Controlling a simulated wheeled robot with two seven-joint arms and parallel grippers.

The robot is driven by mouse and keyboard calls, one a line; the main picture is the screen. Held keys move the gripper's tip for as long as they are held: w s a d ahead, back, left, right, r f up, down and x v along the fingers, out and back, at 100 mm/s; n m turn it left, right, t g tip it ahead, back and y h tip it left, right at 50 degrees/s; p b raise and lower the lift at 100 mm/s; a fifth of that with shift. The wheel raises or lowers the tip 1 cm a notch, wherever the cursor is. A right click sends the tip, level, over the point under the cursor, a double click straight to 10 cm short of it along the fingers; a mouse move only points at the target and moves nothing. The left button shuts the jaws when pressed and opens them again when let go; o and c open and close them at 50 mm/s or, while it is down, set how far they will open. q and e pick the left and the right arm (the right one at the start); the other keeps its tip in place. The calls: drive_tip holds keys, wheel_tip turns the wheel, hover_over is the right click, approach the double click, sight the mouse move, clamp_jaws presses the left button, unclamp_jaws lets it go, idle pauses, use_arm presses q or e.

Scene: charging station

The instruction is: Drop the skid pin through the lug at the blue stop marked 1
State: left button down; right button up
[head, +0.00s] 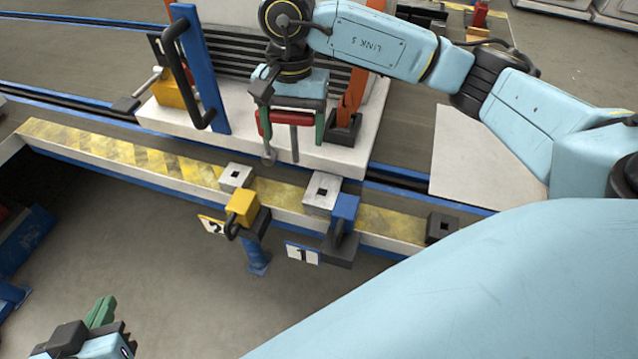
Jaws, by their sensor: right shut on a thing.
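My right gripper (292,123), with green fingertips, is shut on the red grip of the skid pin (294,145). The pin's grey shaft hangs roughly upright in front of the white skid. A second grey piece with a rounded end hangs to its left; I cannot tell if it belongs to the pin. The blue stop (345,207) stands on the near rail edge above plate 1 (302,254). A pale lug (322,191) with a square hole is just left of it, below and right of the pin. My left gripper (98,335) is at the bottom left, partly cut off.
The yellow stop (242,207) with plate 2 (211,225) and another pale lug (236,177) are to the left. A dark block with a square hole (442,227) is to the right. The white skid (235,140) carries a blue post (200,70) and an orange post (353,95).

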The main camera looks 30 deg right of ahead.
drive_tip(key=m, duration=0.2)
drive_tip(key=shift+s+d+f+m, duration=0.1)
drive_tip(key=shift+s+f+m, duration=0.1)
drive_tip(key=shift+f+m, duration=0.2)
drive_tip(key=m, duration=0.3)
drive_tip(key=f+m, duration=0.1)
drive_tip(key=shift+s+d+m+t, duration=0.2)
drive_tip(key=shift+d+m+t, duration=0.05)
drive_tip(key=shift+m+t, duration=0.15)
drive_tip(key=d+f+m+b, duration=0.1)
drive_tip(key=f+m, duration=0.3)
drive_tip(key=m, duration=0.3)
drive_tip(key=s+d+f+m+t+b, duration=0.1)
drive_tip(key=f+m+b, duration=0.1)
drive_tip(key=f+m, duration=0.2)
drive_tip(key=d+f+m+h+b, duration=0.1)
drive_tip(key=f+m, duration=0.3)
drive_tip(key=m, duration=0.6)
drive_tip(key=shift+s+d+f+t+b, duration=0.25)
drive_tip(key=shift+s+d+t+b, duration=0.05)
drive_tip(key=shift+s, duration=0.1)
use_arm(q)
drive_tip(key=d+r+t+h, duration=0.3)
drive_tip(key=r+t, duration=0.8)
drive_tip(key=r, duration=0.4)
drive_tip(key=shift+w+r+t+h, duration=0.3)
drive_tip(key=shift+r+h, duration=0.1)
drive_tip(key=shift+h, duration=0.2)
use_arm(e)
drive_tip(key=shift+f, duration=0.25)
